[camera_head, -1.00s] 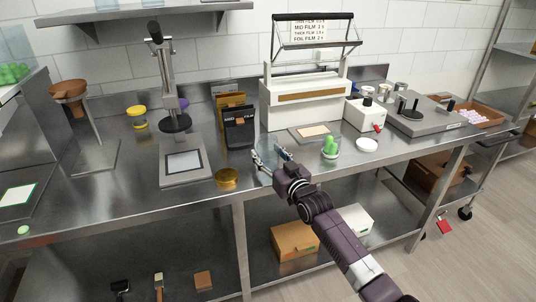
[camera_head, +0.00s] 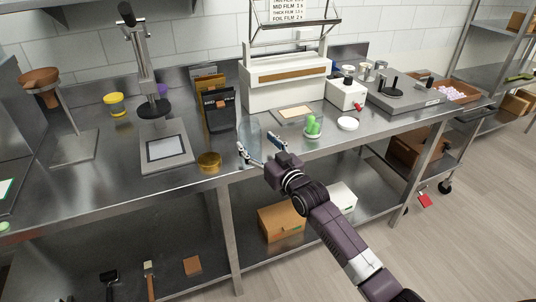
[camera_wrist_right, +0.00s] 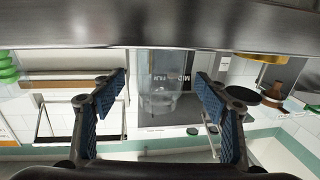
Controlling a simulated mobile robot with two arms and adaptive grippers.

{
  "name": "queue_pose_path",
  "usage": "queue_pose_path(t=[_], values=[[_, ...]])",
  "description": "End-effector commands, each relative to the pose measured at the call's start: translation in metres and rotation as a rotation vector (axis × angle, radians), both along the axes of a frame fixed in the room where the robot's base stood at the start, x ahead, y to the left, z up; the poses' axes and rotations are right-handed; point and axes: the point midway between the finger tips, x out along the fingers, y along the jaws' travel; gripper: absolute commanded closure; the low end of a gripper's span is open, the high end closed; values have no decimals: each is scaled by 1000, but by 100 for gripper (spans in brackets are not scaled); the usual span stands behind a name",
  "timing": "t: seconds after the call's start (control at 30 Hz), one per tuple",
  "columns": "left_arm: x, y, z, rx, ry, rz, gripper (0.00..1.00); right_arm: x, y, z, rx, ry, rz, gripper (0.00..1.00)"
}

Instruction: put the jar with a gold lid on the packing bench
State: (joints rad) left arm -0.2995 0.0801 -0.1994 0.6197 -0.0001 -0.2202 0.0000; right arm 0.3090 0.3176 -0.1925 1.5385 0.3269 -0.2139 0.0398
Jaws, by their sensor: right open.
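A low, round gold lid-like thing (camera_head: 209,162) is at the front edge of the steel bench. Whether a jar is under it is not clear; it also shows in the right wrist view (camera_wrist_right: 268,58). A clear, seemingly empty jar (camera_head: 250,128) stands just right of it on the bench. My right gripper (camera_head: 262,141) is open at the bench's front edge. In the right wrist view the clear jar (camera_wrist_right: 160,98) appears between its spread blue fingers (camera_wrist_right: 163,88), apart from both. My left gripper is not in view. I cannot tell which surface is the packing bench.
A jar of green gummies (camera_head: 313,128) and a white lid (camera_head: 348,123) stand to the right. A press stand (camera_head: 166,148), film pouches (camera_head: 218,110) and a sealer (camera_head: 285,85) are behind.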

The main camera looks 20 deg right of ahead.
Motion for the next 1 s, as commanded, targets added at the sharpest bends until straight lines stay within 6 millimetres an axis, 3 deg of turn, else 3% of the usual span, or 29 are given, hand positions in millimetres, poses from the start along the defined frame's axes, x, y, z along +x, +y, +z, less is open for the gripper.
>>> queue_pose_path(t=[0.1, 0.33, 0.77, 0.87, 0.97, 1.0], values=[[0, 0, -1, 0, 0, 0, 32, -25, -4, -2, -2, 2, 0, 33], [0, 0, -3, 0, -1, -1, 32, -59, -10, -1, -1, 1, 0, 33], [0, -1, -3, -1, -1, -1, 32, -72, -12, 0, -1, 1, 0, 33], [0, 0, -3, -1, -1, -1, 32, -80, -1, -15, -3, 19, 6, 33], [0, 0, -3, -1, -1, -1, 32, -104, 23, -56, -12, 71, 16, 33], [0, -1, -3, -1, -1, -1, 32, -116, 33, -81, -19, 107, 17, 33]])
